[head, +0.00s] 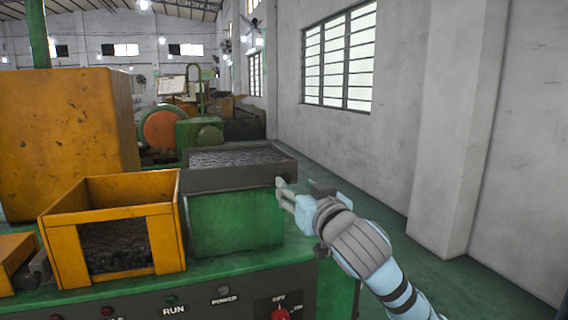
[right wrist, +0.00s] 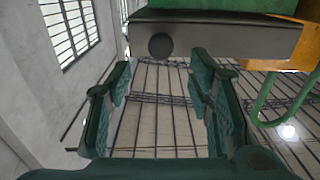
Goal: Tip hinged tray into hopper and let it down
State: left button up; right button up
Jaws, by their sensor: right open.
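The hinged tray (head: 230,181) is a dark grey, shallow box filled with small dark parts. It lies level on a green block of the machine. A round dark knob (right wrist: 160,46) sticks out of its wall in the right wrist view. The hopper (head: 115,213) is an open yellow box left of the tray, with dark pieces inside. My right gripper (head: 280,188) is at the tray's right front corner. In the right wrist view its two green fingers (right wrist: 163,66) are open and apart, with the knob just beyond their tips. My left gripper is not in view.
The green machine front has a red switch (head: 283,313) and RUN and POWER lamps below the tray. A large yellow housing (head: 65,140) stands behind the hopper. A white wall (head: 400,100) runs along the right, with open green floor beside the machine.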

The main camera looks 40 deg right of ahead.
aim_at(284, 178)
jog(key=x, duration=0.3)
jog(key=p+x, duration=0.1)
jog(key=x, duration=0.5)
jog(key=shift+w+f, duration=0.15)
jog(key=shift+f, duration=0.15)
grip_shut()
